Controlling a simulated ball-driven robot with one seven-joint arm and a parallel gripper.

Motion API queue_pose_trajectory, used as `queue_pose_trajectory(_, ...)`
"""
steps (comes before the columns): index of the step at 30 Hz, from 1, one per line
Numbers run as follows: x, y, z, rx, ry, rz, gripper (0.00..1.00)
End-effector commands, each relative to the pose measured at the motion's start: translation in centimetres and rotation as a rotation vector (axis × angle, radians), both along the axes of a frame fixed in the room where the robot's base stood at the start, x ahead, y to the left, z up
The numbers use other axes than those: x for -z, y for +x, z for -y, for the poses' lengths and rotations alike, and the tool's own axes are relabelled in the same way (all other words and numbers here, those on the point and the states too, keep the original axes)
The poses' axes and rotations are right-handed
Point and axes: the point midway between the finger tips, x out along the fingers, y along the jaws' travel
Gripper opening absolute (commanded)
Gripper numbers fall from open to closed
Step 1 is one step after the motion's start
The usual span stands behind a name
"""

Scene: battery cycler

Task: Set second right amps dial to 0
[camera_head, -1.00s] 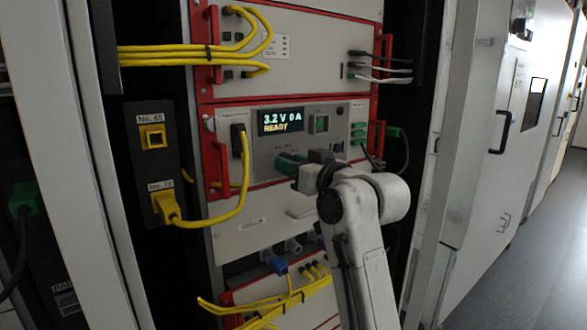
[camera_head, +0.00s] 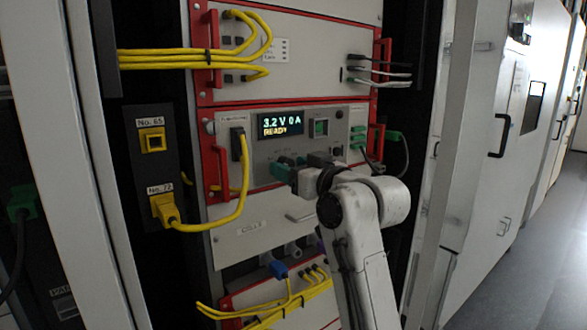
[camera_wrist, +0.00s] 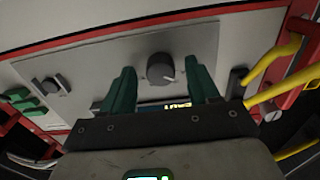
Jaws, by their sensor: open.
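In the wrist view a black dial (camera_wrist: 160,68) with a pale pointer line sits on the grey panel, between the two green fingers of my gripper (camera_wrist: 162,85). The fingers are spread apart, one on each side of the dial, and seem not to touch it. In the head view my gripper (camera_head: 283,165) is at the lower part of the instrument panel, and the arm hides the dial there. The display (camera_head: 281,124) above reads "3.2 V 0 A" and "READY". A second black dial (camera_wrist: 54,84) shows at the left in the wrist view.
A yellow cable (camera_head: 240,205) hangs left of the panel from a black plug to a lower socket. Red handles (camera_head: 217,170) flank the unit. Green plugs (camera_head: 358,135) sit at its right. A blue plug (camera_head: 277,268) and yellow cables lie below.

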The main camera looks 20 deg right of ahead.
Motion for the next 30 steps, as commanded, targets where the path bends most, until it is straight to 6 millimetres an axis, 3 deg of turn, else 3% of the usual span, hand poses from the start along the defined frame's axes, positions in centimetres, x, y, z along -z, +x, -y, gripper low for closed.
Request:
queue_pose_trajectory(8,0.1,-0.7,0.3,0.001,0.000,0.001,0.60)
queue_pose_trajectory(21,0.2,-8.0,2.6,0.001,0.000,0.002,0.60)
queue_pose_trajectory(30,0.1,-10.2,3.3,-0.001,0.000,0.000,0.60)
